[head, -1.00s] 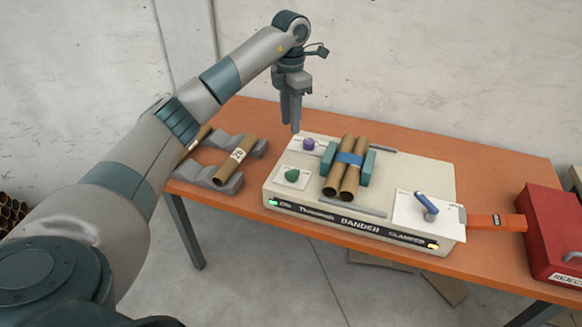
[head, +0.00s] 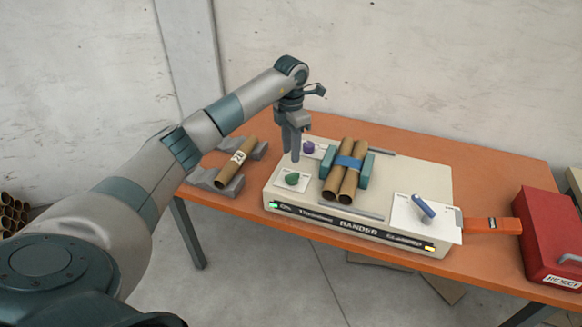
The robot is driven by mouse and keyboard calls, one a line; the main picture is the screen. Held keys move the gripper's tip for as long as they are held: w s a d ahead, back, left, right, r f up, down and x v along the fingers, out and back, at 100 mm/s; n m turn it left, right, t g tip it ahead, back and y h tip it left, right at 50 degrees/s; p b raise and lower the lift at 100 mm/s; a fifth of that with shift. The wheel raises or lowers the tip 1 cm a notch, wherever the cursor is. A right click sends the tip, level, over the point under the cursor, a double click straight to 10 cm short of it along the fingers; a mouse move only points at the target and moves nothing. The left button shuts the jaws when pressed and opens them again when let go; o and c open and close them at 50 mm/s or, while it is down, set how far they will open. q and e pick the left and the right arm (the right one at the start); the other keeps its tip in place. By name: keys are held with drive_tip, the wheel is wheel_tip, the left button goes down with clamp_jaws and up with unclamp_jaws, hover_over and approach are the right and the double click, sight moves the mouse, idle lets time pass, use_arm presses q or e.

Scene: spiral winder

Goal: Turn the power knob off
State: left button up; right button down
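A green knob (head: 292,179) sits on a pale plate at the front left of the cream bander machine (head: 395,187). A purple knob (head: 309,147) sits behind it on another plate. The small knob labels are not legible, so I cannot tell by text which is the power knob. My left gripper (head: 291,155) points down just above and behind the green knob, left of the purple one, apparently touching neither. Its two fingers appear slightly apart with nothing between them. A green light (head: 273,205) glows at the machine's front left. My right gripper is out of view.
Two brown tubes (head: 352,185) with a blue band lie between teal clamps on the machine. A blue lever (head: 424,206) stands at its right. A tube (head: 236,161) rests on grey cradles at left. A red reject box (head: 550,238) stands at the table's right.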

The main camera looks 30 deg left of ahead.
sight(291, 175)
use_arm(q)
wheel_tip(291, 175, down, 9)
drive_tip(key=shift+r+p, duration=0.1)
drive_tip(key=shift+p, duration=1.1)
clamp_jaws()
